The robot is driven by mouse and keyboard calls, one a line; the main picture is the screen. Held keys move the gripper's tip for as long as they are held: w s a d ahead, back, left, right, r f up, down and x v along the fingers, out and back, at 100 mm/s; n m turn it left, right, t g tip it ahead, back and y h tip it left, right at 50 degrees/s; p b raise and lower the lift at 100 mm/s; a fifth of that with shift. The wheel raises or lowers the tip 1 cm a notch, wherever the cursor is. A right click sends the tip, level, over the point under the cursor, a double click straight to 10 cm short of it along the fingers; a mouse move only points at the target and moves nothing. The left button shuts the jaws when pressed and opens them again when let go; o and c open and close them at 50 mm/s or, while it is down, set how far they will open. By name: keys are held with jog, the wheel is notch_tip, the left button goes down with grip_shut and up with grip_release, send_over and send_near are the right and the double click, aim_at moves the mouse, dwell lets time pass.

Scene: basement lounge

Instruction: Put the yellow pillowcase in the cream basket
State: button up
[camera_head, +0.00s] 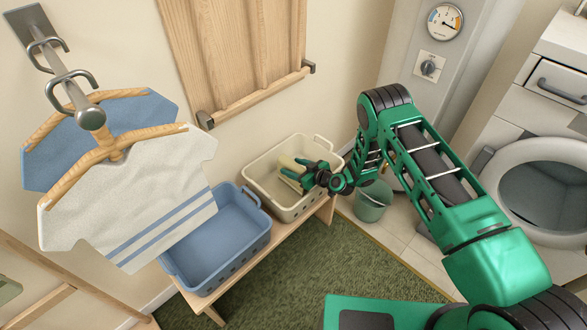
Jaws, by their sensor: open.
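The cream basket (259,179) stands on a low wooden bench against the wall. A pale yellow cloth, which looks like the yellow pillowcase (289,164), shows inside the basket, beside my gripper. My gripper (293,173) is over the inside of the basket with its fingers apart. It reaches in from the right and partly covers the cloth. The picture is too small to tell whether the cloth touches the fingers.
An empty blue basket (216,243) stands on the bench (205,299) left of the cream one. Shirts hang from a wall hook at left. A green bucket (371,205) stands on the floor at right, close to my arm. A washing machine (545,180) is far right.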

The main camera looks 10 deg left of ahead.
jog(key=shift+r, duration=0.1)
jog(key=v, duration=1.2)
jog(key=w+d+r+g+h, duration=0.2)
jog(key=d+r, duration=0.6)
jog(key=r, duration=0.6)
jog(key=s+d+r+m+g+h, duration=0.1)
jog(key=s+d+r+m+h, duration=0.1)
jog(key=s+d+r, duration=0.45)
jog(key=s+d+r+m+g+h, duration=0.1)
jog(key=s+d+r+m+h, duration=0.15)
jog(key=d+r, duration=0.7)
jog(key=s+d+r+m+g+h, duration=0.1)
jog(key=s+d+r+m+h, duration=0.15)
jog(key=s+d, duration=0.5)
jog(key=s+d+r+m+g+h, duration=0.1)
jog(key=s+d+r+m, duration=0.2)
jog(key=s+d, duration=0.4)
jog(key=s+d+r+m+g, duration=0.1)
jog(key=s+r+m, duration=0.1)
jog(key=s, duration=0.8)
jog(key=s+d+r+m+g, duration=0.1)
jog(key=s+m, duration=0.3)
jog(key=s, duration=0.6)
jog(key=shift+s+d+r+m, duration=0.25)
jog(key=shift+d+r+m, duration=0.15)
jog(key=shift+d+r, duration=0.35)
